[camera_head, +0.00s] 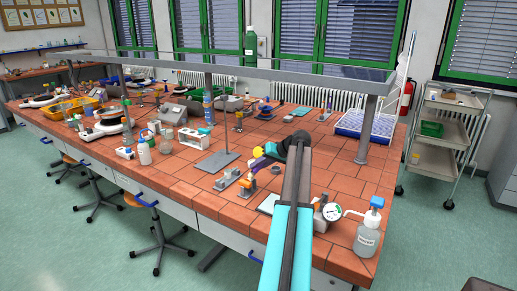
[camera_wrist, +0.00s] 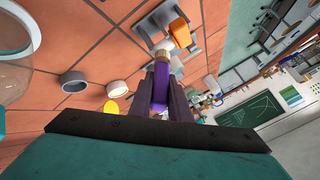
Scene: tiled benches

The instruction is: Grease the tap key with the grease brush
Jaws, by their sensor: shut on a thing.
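My gripper (camera_wrist: 163,92) is shut on a purple-handled brush, which I take as the grease brush (camera_wrist: 162,72). Its pale collar (camera_wrist: 164,46) points away from me, toward an orange part (camera_wrist: 181,33) on a grey holder (camera_wrist: 158,22). The orange part looks like the tap key, but I cannot be sure. The brush end is close to it or touching; I cannot tell which. In the head view my gripper (camera_head: 283,150) is partly hidden by my arm, and the purple handle (camera_head: 263,163) slants down to the orange part (camera_head: 247,181).
In the wrist view a yellow disc (camera_wrist: 111,106), a white cup (camera_wrist: 113,88) and a grey ring (camera_wrist: 73,80) lie to the left. In the head view a metal stand (camera_head: 217,160) is left of the holder; a gauge (camera_head: 332,212) and bottle (camera_head: 369,234) stand right. An overhead shelf spans the bench.

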